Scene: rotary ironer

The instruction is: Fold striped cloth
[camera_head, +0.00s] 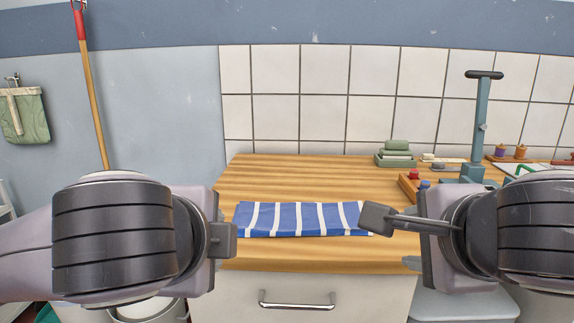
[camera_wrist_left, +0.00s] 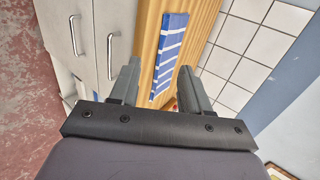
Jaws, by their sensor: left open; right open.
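A blue cloth with white stripes (camera_head: 300,219) lies flat on the wooden worktop (camera_head: 270,177), near its front edge, as a long narrow rectangle. It also shows in the left wrist view (camera_wrist_left: 171,48), beyond the fingers. My right gripper (camera_head: 376,218) is open, its visible finger at the cloth's right end; I cannot tell whether it touches. My left gripper (camera_head: 224,240) is at the left end of the cloth, by the worktop's front edge. In the left wrist view the left gripper (camera_wrist_left: 158,85) is open, with nothing between its fingers.
A drawer with a metal handle (camera_head: 297,301) is below the worktop. A green dish with soap-like blocks (camera_head: 396,156) stands at the back right. A blue upright stand (camera_head: 481,130) and small knobs (camera_head: 413,176) are on the right. The worktop behind the cloth is clear.

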